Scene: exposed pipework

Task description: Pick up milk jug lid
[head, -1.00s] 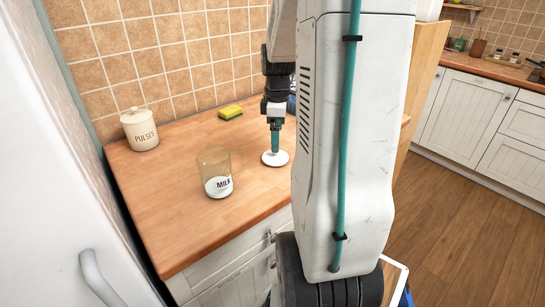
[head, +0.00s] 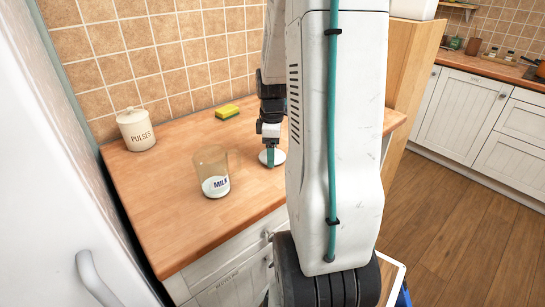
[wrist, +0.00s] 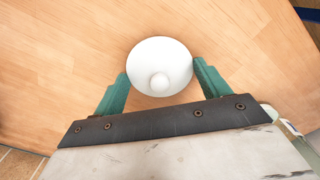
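The milk jug lid (head: 280,157) is a round white disc lying on the wooden counter. The wrist view shows it from above, with a round knob (wrist: 158,81) on top. My gripper (head: 270,163) points down at the lid in the head view and partly covers it. In the wrist view its teal fingers (wrist: 161,72) are spread, one on each side of the lid, close to its rim. I cannot tell whether they touch it. The milk jug (head: 214,180), a clear vessel with a MILK label, stands upright to the left of the lid.
A cream PULSES canister (head: 136,130) stands at the back left of the counter (head: 165,225). A yellow-green sponge (head: 227,112) lies near the tiled wall. A wooden panel (head: 410,85) rises at the right. The counter left of the jug is clear.

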